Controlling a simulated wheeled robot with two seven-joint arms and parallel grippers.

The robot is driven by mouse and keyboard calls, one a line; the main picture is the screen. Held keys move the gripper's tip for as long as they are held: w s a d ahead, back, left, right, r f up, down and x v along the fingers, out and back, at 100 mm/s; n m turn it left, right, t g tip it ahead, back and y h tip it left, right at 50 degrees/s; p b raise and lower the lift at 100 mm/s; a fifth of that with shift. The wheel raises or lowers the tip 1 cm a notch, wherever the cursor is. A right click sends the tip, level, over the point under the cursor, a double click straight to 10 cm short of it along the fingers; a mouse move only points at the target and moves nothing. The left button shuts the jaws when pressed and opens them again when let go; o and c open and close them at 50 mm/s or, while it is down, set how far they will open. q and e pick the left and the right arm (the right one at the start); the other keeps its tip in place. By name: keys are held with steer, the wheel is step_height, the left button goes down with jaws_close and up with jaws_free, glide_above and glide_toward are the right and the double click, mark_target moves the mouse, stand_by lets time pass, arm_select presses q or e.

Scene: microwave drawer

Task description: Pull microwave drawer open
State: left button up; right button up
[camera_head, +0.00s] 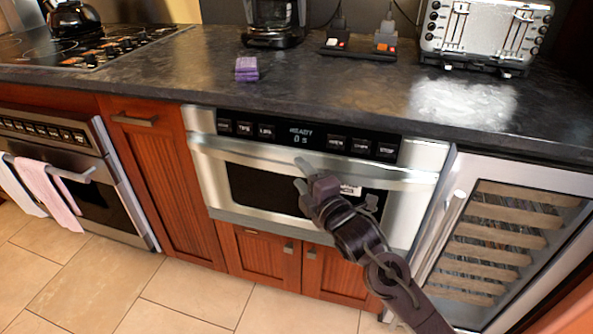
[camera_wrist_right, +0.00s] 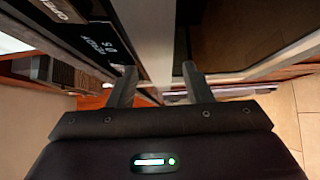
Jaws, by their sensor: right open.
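The microwave drawer (camera_head: 264,186) is set under the counter, with a silver front and a dark window. It looks closed, and its display reads "READY". A long silver handle (camera_head: 230,152) runs across the top of its front. My right gripper (camera_head: 300,175) is open in front of the drawer, its fingertips at the handle near the middle. In the right wrist view, the two fingers of my right gripper (camera_wrist_right: 160,74) stand apart on either side of a silver strip that looks like the handle. I cannot tell whether they touch it. My left gripper is not in view.
Wooden cabinet doors (camera_head: 260,259) lie below the drawer. A wine cooler (camera_head: 455,215) stands at the right and an oven (camera_head: 100,200) with towels at the left. The counter (camera_head: 330,90) holds a toaster (camera_head: 485,30) and a purple block (camera_head: 246,69). The tiled floor in front is clear.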

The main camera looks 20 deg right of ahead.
mark_target(298, 171)
steer(key=shift+w+a, duration=0.15)
steer(key=shift+w, duration=0.6)
steer(key=shift+w+a, duration=0.15)
steer(key=shift+w, duration=0.6)
steer(key=shift+c, duration=0.3)
jaws_close()
